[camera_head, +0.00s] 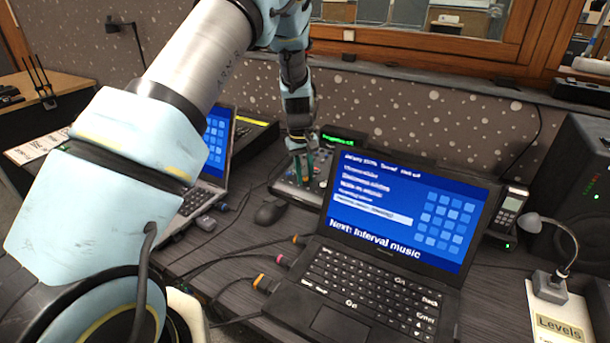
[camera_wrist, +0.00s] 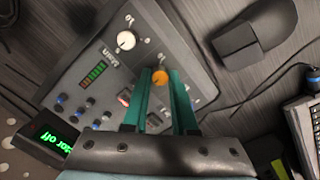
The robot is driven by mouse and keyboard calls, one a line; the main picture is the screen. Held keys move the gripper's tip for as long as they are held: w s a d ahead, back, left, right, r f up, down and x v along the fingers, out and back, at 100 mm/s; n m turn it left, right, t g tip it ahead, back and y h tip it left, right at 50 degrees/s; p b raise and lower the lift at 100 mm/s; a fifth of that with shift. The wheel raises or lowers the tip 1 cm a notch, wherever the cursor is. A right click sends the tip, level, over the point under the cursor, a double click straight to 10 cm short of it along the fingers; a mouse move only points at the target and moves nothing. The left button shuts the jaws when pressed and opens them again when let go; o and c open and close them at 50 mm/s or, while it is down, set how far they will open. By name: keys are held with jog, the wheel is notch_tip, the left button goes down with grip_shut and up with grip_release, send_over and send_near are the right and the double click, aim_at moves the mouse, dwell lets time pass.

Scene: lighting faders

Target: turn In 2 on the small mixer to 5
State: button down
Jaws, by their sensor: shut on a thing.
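The small mixer (camera_head: 287,188) is a grey box behind the black laptop in the head view. In the wrist view its grey panel (camera_wrist: 185,52) shows a white knob (camera_wrist: 126,40) beside a label that seems to read "Main", a lit level meter (camera_wrist: 93,73) and several small blue-topped knobs (camera_wrist: 83,111). My gripper (camera_wrist: 158,84) points down at the panel, its teal fingers shut on an orange-topped knob (camera_wrist: 158,77). The label of this knob and its scale marks are hidden or too small to read. In the head view my gripper (camera_head: 303,168) is over the mixer.
The black laptop (camera_head: 390,240) stands in front, another laptop (camera_head: 212,150) to the left. A small box with green lit text (camera_head: 345,138) sits behind the mixer. Cables run across the desk.

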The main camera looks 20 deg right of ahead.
jog(key=c, duration=0.7)
grip_release()
notch_tip(320, 180, up, 11)
jog(key=b, duration=0.2)
jog(key=shift+a, duration=0.4)
jog(key=shift+w+f, duration=0.1)
